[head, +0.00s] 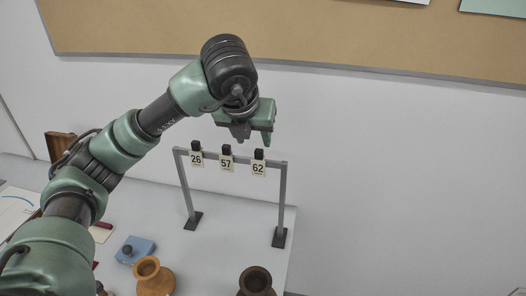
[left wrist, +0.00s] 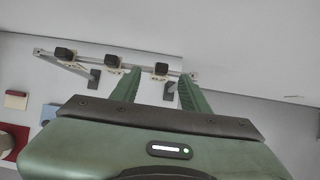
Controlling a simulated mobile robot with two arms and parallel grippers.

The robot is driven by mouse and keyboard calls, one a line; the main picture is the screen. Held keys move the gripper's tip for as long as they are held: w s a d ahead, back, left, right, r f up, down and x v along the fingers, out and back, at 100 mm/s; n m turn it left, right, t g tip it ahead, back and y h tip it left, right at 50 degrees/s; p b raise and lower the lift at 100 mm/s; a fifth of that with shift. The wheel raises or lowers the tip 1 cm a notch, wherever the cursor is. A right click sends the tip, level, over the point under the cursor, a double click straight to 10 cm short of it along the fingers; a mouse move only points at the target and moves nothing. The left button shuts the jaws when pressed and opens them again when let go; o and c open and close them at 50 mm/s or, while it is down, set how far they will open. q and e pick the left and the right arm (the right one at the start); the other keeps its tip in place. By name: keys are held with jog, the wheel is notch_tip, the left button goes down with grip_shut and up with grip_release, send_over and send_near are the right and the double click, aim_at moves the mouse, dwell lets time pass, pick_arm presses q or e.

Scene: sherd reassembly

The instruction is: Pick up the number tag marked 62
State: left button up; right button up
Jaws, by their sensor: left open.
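The number tag marked 62 (head: 258,168) is a small cream card hanging from a black block (head: 259,154) at the right end of a grey rack's crossbar. My left gripper (head: 252,138) is open and empty, just above the bar near this tag. In the left wrist view its two green fingers (left wrist: 160,76) point toward the bar, with the rightmost black block (left wrist: 161,68) showing between their tips. The number is not readable there. My right gripper is not in view.
Tags 57 (head: 226,163) and 26 (head: 196,159) hang to the left on the same bar. The rack's right post (head: 282,205) stands close by. A blue box (head: 136,250), an orange pot (head: 154,278) and a dark brown pot (head: 256,281) stand in front. A white wall is behind.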

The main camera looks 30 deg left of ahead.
aim_at(258, 151)
pick_arm(q)
jog(key=p+x, duration=0.1)
jog(key=x, duration=0.2)
jog(key=shift+s+d+f+p, duration=0.1)
jog(key=shift+s+f+p, duration=0.1)
jog(key=shift+p, duration=0.15)
jog(key=x, duration=0.2)
jog(key=shift+w+f+p, duration=0.3)
jog(key=shift+w, duration=0.05)
jog(key=shift+w+f, duration=0.2)
jog(key=shift+f, duration=0.2)
grip_shut()
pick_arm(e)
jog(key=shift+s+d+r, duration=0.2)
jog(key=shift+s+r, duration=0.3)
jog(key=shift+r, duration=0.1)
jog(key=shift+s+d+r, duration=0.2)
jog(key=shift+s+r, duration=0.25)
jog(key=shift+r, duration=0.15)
